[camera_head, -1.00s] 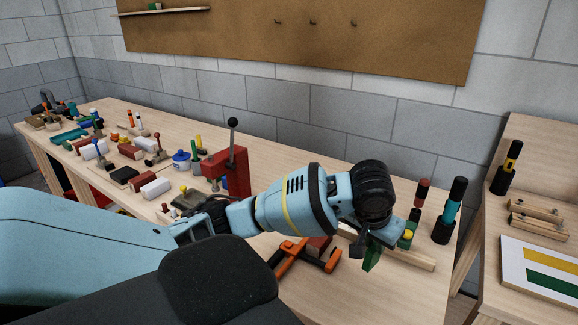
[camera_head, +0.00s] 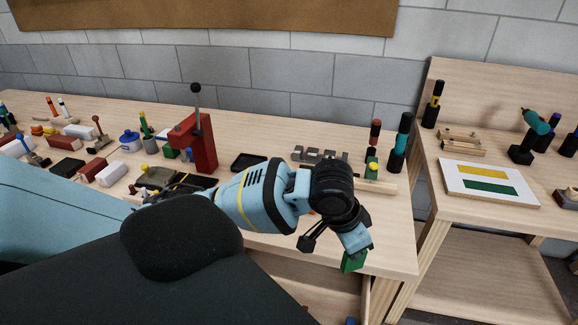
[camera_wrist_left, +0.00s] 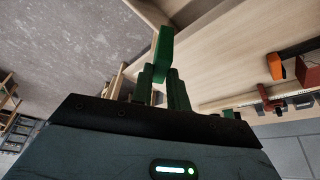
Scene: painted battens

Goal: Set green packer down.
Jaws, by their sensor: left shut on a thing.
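The green packer (camera_head: 352,263) is a small green block held in my left gripper (camera_head: 355,247). In the head view it hangs near the front right edge of the long bench, and the gripper hides part of it. In the left wrist view the green packer (camera_wrist_left: 161,55) sticks out beyond the fingers of my left gripper (camera_wrist_left: 163,88), which are shut on it. A white board (camera_head: 488,183) with a yellow and a green strip lies on the right-hand bench, apart from the packer. My right gripper is not in view.
A gap separates the long bench (camera_head: 280,160) from the right-hand bench (camera_head: 425,172). A dark cylinder with a teal band (camera_head: 401,142) and wooden blocks (camera_head: 462,140) stand nearby. A teal drill (camera_head: 530,130) stands behind the board. Bare wood surrounds the board's left and front.

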